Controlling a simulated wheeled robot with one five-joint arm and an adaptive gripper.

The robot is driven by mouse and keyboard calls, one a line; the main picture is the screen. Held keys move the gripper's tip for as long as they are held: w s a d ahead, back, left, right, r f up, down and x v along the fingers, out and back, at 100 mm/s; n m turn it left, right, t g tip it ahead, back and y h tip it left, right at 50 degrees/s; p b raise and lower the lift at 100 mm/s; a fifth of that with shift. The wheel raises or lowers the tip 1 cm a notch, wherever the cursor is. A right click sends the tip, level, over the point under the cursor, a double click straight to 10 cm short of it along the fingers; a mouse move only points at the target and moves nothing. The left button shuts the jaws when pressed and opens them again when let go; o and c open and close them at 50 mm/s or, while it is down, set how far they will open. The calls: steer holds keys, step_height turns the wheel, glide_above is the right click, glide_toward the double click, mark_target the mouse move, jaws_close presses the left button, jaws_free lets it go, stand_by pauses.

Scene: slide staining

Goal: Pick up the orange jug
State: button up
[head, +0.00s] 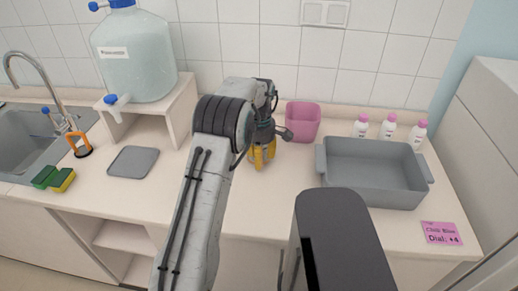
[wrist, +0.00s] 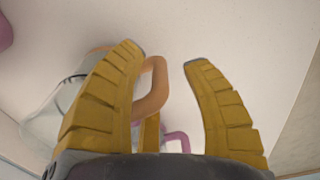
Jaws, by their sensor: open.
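My gripper (head: 263,158) is open, its yellow fingers pointing down over the middle of the counter. In the wrist view, the orange jug's handle (wrist: 156,88) shows between the open fingers of my gripper (wrist: 164,54), closer to the left finger. The jug's clear body appears at the left, partly hidden behind that finger. I cannot tell whether the finger touches the handle. My arm hides the jug in the head view. A purple handle (wrist: 180,138) shows lower down, its body mostly hidden.
A pink bin (head: 303,121), a grey tray (head: 372,192) and several pink-capped bottles (head: 388,127) stand to the right. A large water container (head: 135,60) sits on a stand at left. An orange loop on a dark base (head: 80,146) is beside the sink (head: 35,145).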

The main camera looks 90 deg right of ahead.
steer(key=shift+f, duration=0.3)
jaws_close()
stand_by(0.3)
